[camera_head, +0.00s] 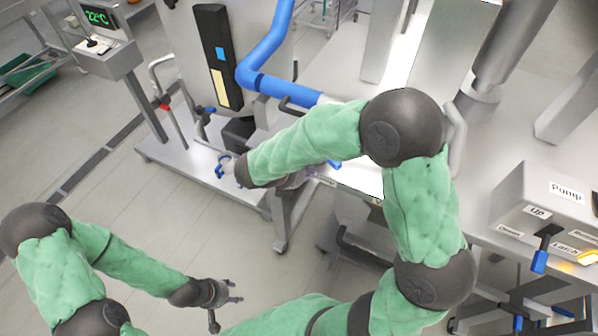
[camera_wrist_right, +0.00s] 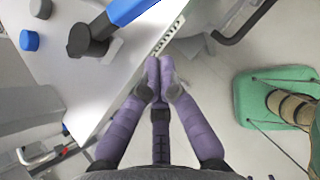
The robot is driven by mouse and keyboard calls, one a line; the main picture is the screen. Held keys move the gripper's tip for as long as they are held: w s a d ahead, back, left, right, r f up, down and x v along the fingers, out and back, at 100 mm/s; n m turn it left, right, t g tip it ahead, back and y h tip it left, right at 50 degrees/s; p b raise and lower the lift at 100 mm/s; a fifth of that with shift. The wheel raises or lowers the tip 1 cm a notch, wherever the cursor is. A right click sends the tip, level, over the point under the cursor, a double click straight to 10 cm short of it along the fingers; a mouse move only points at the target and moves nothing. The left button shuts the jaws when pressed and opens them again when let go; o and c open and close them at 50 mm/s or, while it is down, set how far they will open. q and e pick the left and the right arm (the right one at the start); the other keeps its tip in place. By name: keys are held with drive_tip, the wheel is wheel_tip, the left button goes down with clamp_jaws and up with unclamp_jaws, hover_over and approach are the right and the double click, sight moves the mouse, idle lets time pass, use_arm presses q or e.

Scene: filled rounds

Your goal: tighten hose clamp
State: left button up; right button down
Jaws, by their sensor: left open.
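A thick blue hose (camera_head: 268,55) comes down from the top in the head view and bends right, passing behind my right arm. I cannot make out a hose clamp for certain. In the right wrist view, a blue bar (camera_wrist_right: 130,10) joins a dark grey piece (camera_wrist_right: 88,40) on a white surface. My right gripper (camera_wrist_right: 161,75) has purple fingers with tips together beside that surface's edge; nothing shows between them. In the head view it is mostly hidden by my forearm. My left gripper (camera_head: 232,293) is open and empty over the floor at lower left.
A steel box (camera_head: 545,210) labelled Pump, with a blue-handled lever (camera_head: 540,260), stands at right. A display reading 22°C (camera_head: 98,17) is at top left. A metal platform (camera_head: 180,165) with pipes stands left of centre. In the head view, the floor (camera_head: 120,215) around my left gripper is clear.

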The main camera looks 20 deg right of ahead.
sight(334, 164)
drive_tip(key=d, duration=0.1)
drive_tip(key=w+d+f, duration=0.1)
drive_tip(key=d, duration=0.3)
drive_tip(key=shift+w+f, duration=0.15)
drive_tip(key=shift+w, duration=0.05)
drive_tip(key=shift+d, duration=0.15)
drive_tip(key=d+n+t+b, duration=0.1)
drive_tip(key=d+n+t, duration=0.1)
drive_tip(key=shift+s+d+f+n+y, duration=0.1)
drive_tip(key=shift+s+d+n+y, duration=0.1)
drive_tip(key=shift+n+y, duration=0.2)
drive_tip(key=shift+w+d+n+t+b, duration=0.1)
drive_tip(key=shift+d+n+t+b, duration=0.3)
drive_tip(key=shift+d+n+b, duration=0.1)
drive_tip(key=shift+w+d+y, duration=0.2)
drive_tip(key=shift+d+y, duration=0.1)
drive_tip(key=shift+d, duration=0.15)
drive_tip(key=shift+a, duration=0.1)
